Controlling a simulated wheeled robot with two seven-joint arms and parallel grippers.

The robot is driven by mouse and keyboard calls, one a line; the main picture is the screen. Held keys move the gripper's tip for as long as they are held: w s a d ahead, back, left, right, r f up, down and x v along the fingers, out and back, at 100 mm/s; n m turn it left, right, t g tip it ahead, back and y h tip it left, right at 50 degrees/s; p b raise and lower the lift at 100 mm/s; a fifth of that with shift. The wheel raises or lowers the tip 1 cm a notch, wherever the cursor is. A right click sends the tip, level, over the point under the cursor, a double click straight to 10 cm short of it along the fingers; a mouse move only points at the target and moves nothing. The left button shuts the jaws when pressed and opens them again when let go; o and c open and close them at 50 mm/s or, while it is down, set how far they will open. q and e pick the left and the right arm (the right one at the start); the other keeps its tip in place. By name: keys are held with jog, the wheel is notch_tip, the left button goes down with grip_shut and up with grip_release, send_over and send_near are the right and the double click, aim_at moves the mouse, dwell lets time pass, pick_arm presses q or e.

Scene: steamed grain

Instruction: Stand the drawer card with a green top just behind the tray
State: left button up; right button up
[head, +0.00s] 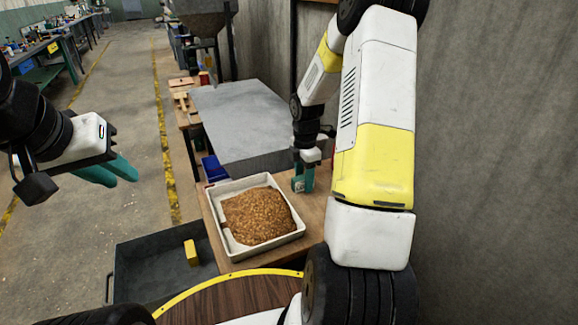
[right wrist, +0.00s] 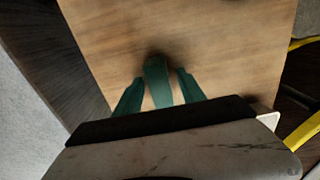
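A white tray (head: 268,248) of brown grain (head: 257,215) sits on the wooden table. My right gripper (head: 302,184) points down at the table just right of the tray's far right corner. My left gripper (head: 124,181) is open and empty over the floor at the left.
A grey metal table (head: 240,115) stands behind the wooden table (head: 318,215). A dark bin (head: 150,262) with a yellow block (head: 191,252) is at the lower left. A grey wall (head: 490,150) bounds the right. A blue bin (head: 213,168) is beyond the tray's far left.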

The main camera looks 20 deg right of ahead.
jog(key=s+a+r+m+t, duration=0.1)
jog(key=s+a+r+m, duration=0.1)
jog(key=r, duration=0.7)
jog(key=s+a+r+m, duration=0.1)
jog(key=s+r+m, duration=0.1)
jog(key=r, duration=0.8)
jog(key=s+a+r+m+t+y, duration=0.1)
jog(key=s+a+r+m+t, duration=0.1)
jog(key=s+a+r+m, duration=0.2)
jog(key=s+a+r+m+t+y, duration=0.1)
jog(key=s+a+r+m+t, duration=0.2)
jog(key=s+m, duration=0.8)
jog(key=s+a+r, duration=0.1)
jog(key=s+a, duration=0.1)
jog(key=s, duration=0.1)
jog(key=shift+a+r, duration=0.2)
